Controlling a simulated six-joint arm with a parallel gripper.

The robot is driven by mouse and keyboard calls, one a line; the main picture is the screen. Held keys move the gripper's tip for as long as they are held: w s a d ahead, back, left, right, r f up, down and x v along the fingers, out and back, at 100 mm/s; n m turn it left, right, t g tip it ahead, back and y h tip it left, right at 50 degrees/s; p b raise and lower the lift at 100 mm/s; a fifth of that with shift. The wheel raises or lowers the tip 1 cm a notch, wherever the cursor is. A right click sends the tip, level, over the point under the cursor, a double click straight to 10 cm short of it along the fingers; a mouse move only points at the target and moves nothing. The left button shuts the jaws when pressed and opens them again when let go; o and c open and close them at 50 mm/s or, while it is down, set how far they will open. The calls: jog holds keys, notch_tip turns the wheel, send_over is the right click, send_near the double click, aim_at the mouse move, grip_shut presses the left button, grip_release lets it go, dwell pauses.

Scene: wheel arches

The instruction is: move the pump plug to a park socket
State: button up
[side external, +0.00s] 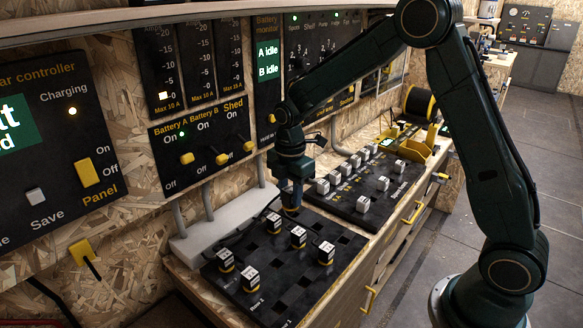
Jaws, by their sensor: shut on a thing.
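My gripper (291,206) points down over the back right edge of a black socket board (262,302). It is shut on a small dark plug, taken as the pump plug, which the fingers mostly hide. I cannot tell whether the plug is in a socket or just above one. Several black plugs with white labelled tops and yellow bands stand upright on the board, among them one just left of my gripper (274,223) and one at the front left (250,279). Dark square empty sockets show between them. The park socket's label is too small to read.
A second black board (364,204) with several grey plugs lies to the right. A pale grey sloped duct (221,222) runs behind the socket board. Switch panels (203,143) rise close behind my gripper.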

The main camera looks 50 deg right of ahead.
jog(key=s+d+f+m, duration=0.1)
jog(key=s+d+f, duration=0.2)
jog(key=d, duration=0.4)
jog(key=s+d+f+m, duration=0.2)
jog(key=s+d+f, duration=0.2)
jog(key=d, duration=0.3)
jog(key=shift+s+f, duration=0.3)
jog(key=shift+s, duration=0.45)
jog(key=shift+d+f, duration=0.1)
jog(key=shift+f, duration=0.05)
notch_tip(320, 180, down, 6)
jog(key=shift+f, duration=0.15)
jog(key=shift+f, duration=1.6)
dwell(1.4)
jog(key=o, duration=1.6)
jog(key=shift+c, duration=0.2)
notch_tip(320, 180, up, 9)
